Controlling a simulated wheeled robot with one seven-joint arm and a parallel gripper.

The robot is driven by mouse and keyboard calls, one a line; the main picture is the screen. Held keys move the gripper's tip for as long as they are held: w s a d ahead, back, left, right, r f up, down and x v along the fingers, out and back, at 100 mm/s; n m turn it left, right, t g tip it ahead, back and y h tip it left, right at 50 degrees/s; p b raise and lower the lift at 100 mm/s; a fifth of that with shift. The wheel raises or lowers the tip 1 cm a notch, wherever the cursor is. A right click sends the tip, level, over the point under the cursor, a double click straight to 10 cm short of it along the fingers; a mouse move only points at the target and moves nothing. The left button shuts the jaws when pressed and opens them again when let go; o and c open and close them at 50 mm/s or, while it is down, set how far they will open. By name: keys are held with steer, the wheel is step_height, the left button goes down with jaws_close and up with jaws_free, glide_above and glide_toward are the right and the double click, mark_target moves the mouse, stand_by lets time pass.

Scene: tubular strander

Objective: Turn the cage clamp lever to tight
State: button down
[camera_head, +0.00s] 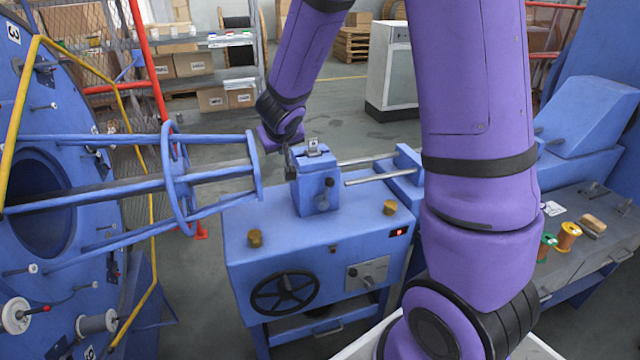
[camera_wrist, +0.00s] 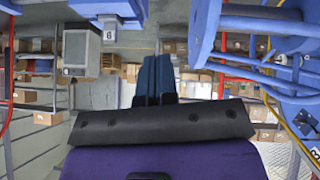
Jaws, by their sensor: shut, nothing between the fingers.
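My gripper (camera_head: 289,157) is at the left of the blue clamp block (camera_head: 316,188) on top of the blue machine, close to the end ring of the cage (camera_head: 254,166). In the wrist view its two dark fingers (camera_wrist: 155,72) are together with nothing between them. Another small lever sits on a grey plate (camera_head: 367,273) on the machine's front. I cannot tell from the frames which one is the cage clamp lever. Contact at the fingertips is not clear.
Blue cage rods and a ring (camera_head: 180,178) extend left to the large blue disc (camera_head: 40,200). Two steel rods (camera_head: 380,170) run right from the block. Brass knobs (camera_head: 255,238) stand on the machine top. A black handwheel (camera_head: 285,291) is on its front.

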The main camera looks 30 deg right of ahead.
mark_target(329, 182)
steer(key=d+f+g+h, duration=0.1)
steer(key=d+f, duration=0.5)
steer(key=f, duration=0.2)
steer(key=w+d+f+g+h, duration=0.1)
steer(key=d+f+g, duration=0.1)
steer(key=d+f, duration=0.4)
steer(key=shift+w+d+f+m+h, duration=0.2)
steer(key=shift+w+f+m+h, duration=0.15)
steer(key=shift+f, duration=1.15)
steer(key=shift+s+d, duration=0.1)
steer(key=shift+d, duration=0.05)
steer(key=shift+s+d+y, duration=0.25)
steer(key=shift+d+y, duration=0.4)
steer(key=shift+d, duration=0.05)
steer(key=shift+s+d, duration=0.15)
steer(key=shift+d, duration=0.35)
steer(key=shift+a, duration=0.1)
